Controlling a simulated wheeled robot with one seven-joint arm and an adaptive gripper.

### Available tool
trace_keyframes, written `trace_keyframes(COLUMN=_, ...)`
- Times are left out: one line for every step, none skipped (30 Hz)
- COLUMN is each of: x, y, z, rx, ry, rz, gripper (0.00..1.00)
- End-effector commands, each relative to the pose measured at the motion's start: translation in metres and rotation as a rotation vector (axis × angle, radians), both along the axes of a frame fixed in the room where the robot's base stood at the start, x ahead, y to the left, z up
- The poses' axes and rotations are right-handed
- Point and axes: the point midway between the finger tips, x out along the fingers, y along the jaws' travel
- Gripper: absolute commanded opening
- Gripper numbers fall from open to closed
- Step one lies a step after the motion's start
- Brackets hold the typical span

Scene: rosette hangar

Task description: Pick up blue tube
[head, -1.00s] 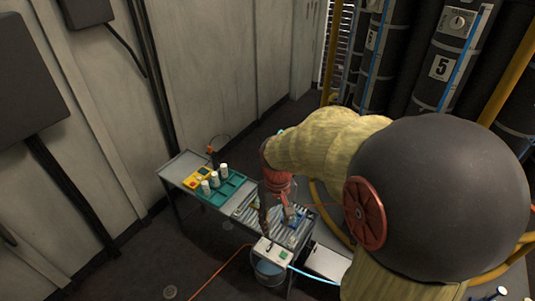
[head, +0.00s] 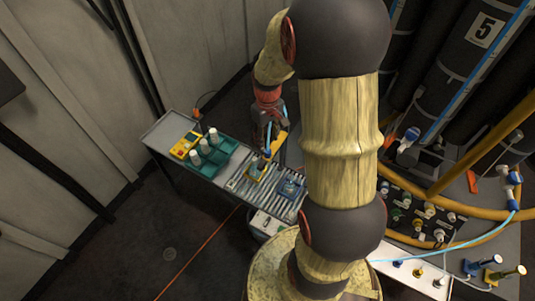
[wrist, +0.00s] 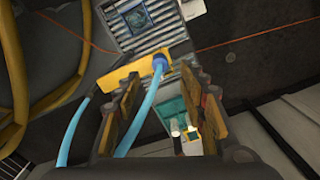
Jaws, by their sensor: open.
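The blue tube (wrist: 150,98) shows in the wrist view with its darker blue end fitting at a yellow holder (wrist: 125,74). It runs toward the camera between the two fingers, and I cannot tell whether it touches either. A short piece of the tube (head: 268,136) also shows at my gripper in the head view. My gripper (wrist: 161,82) is open, with one finger on each side of the tube. In the head view my gripper (head: 264,148) points down above the slatted part of the bench, over the yellow holder (head: 255,171).
The bench (head: 160,130) has a teal tray (head: 222,158) with several white-capped containers and a yellow box (head: 184,147) to the left. A blue square item (head: 291,187) lies on the slats to the right. Yellow hoses (wrist: 45,95) and another light-blue hose (wrist: 72,132) run at left in the wrist view.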

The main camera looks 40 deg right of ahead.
Motion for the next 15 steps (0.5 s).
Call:
trace_keyframes(x=-0.001, y=0.0, z=-0.007, rx=0.001, ry=0.002, rz=0.0, gripper=0.41)
trace_keyframes(x=-0.001, y=0.0, z=-0.01, rx=0.001, ry=0.002, rz=-0.001, gripper=0.41)
trace_keyframes(x=0.0, y=0.0, z=-0.012, rx=0.001, ry=0.001, rz=-0.001, gripper=0.41)
trace_keyframes(x=0.0, y=0.0, z=-0.014, rx=0.0, ry=0.001, rz=-0.001, gripper=0.41)
trace_keyframes(x=0.0, y=0.0, z=-0.016, rx=0.0, ry=0.001, rz=-0.001, gripper=0.41)
trace_keyframes(x=-0.001, y=0.0, z=-0.019, rx=0.001, ry=0.001, rz=-0.001, gripper=0.41)
trace_keyframes(x=-0.001, y=0.0, z=-0.022, rx=0.001, ry=0.002, rz=-0.001, gripper=0.41)
trace_keyframes(x=-0.001, y=0.0, z=-0.025, rx=0.001, ry=0.003, rz=-0.001, gripper=0.41)
trace_keyframes(x=-0.001, y=0.0, z=-0.031, rx=0.001, ry=0.003, rz=-0.001, gripper=0.41)
trace_keyframes(x=-0.001, y=0.0, z=-0.035, rx=0.001, ry=0.002, rz=-0.001, gripper=0.41)
trace_keyframes(x=-0.001, y=0.0, z=-0.04, rx=0.001, ry=0.003, rz=-0.001, gripper=0.41)
trace_keyframes(x=-0.002, y=0.0, z=-0.047, rx=0.002, ry=0.004, rz=-0.002, gripper=0.41)
trace_keyframes(x=-0.002, y=0.0, z=-0.051, rx=0.002, ry=0.004, rz=-0.001, gripper=0.41)
trace_keyframes(x=-0.001, y=0.0, z=-0.055, rx=0.001, ry=0.003, rz=-0.001, gripper=0.41)
trace_keyframes(x=-0.002, y=0.0, z=-0.059, rx=0.001, ry=0.003, rz=-0.002, gripper=0.41)
